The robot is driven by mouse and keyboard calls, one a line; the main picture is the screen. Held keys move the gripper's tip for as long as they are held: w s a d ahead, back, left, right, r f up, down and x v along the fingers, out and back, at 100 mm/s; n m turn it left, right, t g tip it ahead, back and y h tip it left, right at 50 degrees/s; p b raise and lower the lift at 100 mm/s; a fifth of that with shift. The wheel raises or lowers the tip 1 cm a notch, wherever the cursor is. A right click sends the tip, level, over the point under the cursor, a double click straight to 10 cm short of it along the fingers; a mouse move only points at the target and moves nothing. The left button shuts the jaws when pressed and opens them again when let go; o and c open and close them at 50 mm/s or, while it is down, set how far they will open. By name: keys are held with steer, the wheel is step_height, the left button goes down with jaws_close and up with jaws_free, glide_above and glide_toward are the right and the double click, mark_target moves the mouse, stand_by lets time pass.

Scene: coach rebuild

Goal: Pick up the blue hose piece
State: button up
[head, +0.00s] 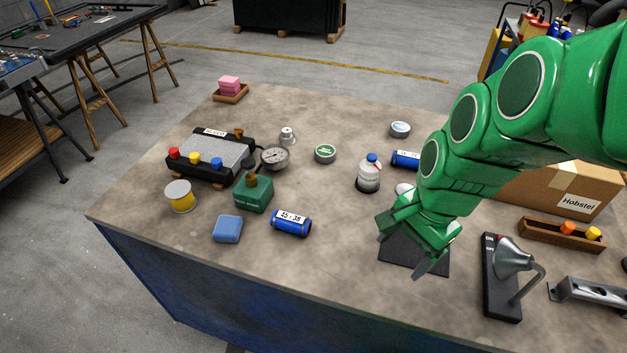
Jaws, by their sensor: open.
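A blue hose piece (291,229) with a white number label lies on its side near the front edge of the table. A second blue cylinder (403,154) with a white label lies further back, partly hidden behind my green arm. My gripper (402,256) is open over a dark square plate (433,267), to the right of the front hose piece and well apart from it. Nothing shows between its fingers.
A blue block (228,229), a green box (254,194) and a yellow spool (181,197) stand left of the front hose piece. A white bottle (368,178) stands behind. The tabletop (336,257) between hose piece and plate is clear.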

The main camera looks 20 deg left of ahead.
steer(key=w+a+f+m+y, duration=0.15)
steer(key=w+a+m, duration=0.25)
steer(key=a, duration=0.4)
steer(key=m, duration=0.7)
glide_toward(294, 218)
step_height(294, 218, down, 4)
steer(key=s, duration=0.1)
steer(key=shift+a+f+t+y, duration=0.15)
steer(key=shift+f+y, duration=0.15)
steer(key=shift+f, duration=0.25)
steer(key=shift+a+f+t+y, duration=0.15)
steer(key=shift+f+y, duration=0.1)
steer(key=shift+f, duration=0.3)
steer(key=shift+w+a+f, duration=0.15)
steer(key=shift+a+f, duration=0.4)
steer(key=shift+f, duration=0.25)
steer(key=shift+w+a+f, duration=0.15)
steer(key=shift+a+f, duration=0.4)
steer(key=shift+f, duration=0.2)
steer(key=shift+a+f, duration=0.25)
steer(key=shift+f, duration=0.4)
steer(key=shift+c, duration=0.3)
steer(key=c, duration=1)
steer(key=shift+r, duration=0.15)
steer(key=shift+c, duration=0.2)
